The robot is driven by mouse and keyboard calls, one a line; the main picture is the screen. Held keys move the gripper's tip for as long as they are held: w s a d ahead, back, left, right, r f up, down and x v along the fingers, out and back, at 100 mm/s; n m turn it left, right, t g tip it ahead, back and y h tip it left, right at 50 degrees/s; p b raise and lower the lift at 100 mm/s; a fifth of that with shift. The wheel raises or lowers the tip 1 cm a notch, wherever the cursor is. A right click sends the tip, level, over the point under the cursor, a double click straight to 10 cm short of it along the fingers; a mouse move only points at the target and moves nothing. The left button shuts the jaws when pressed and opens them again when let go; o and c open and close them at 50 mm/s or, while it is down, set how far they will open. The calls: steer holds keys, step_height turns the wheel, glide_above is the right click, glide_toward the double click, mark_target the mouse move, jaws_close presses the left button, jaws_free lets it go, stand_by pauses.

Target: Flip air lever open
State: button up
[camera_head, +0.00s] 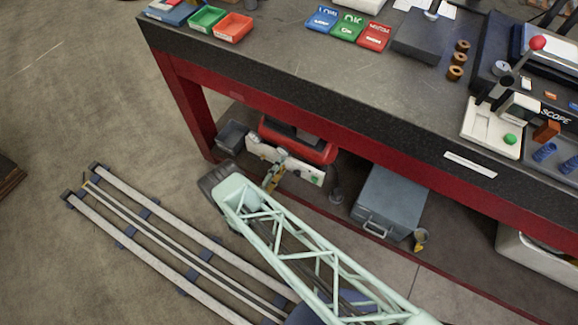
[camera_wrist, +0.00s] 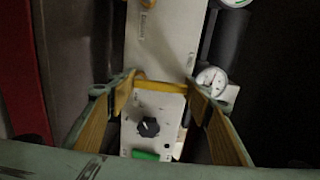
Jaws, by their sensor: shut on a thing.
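A white panel (camera_head: 308,172) sits under the bench in front of a red tank (camera_head: 300,145). In the wrist view the panel (camera_wrist: 158,45) runs down the middle, with a black knob (camera_wrist: 148,127) and a green piece (camera_wrist: 146,155) low on it. A yellow bar (camera_wrist: 160,87), seemingly the air lever, lies crosswise over the panel above the knob. My gripper (camera_wrist: 160,84) has a fingertip at each end of this bar and is shut on it. In the head view my gripper (camera_head: 272,178) is at the panel, partly hidden by my arm.
Round gauges (camera_wrist: 212,80) sit right of the panel. A grey metal box (camera_head: 390,203) stands to the right under the bench, and a dark bin (camera_head: 232,136) to the left. The red bench frame (camera_head: 185,95) rises at the left. The floor at left is open beside rails.

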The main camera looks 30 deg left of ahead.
steer(key=shift+r, duration=0.15)
stand_by(0.4)
steer(key=o, duration=0.9)
steer(key=shift+s, duration=0.15)
steer(key=shift+s+a, duration=0.2)
steer(key=shift+s, duration=2.7)
steer(key=shift+s+a, duration=0.2)
steer(key=shift+s, duration=2.7)
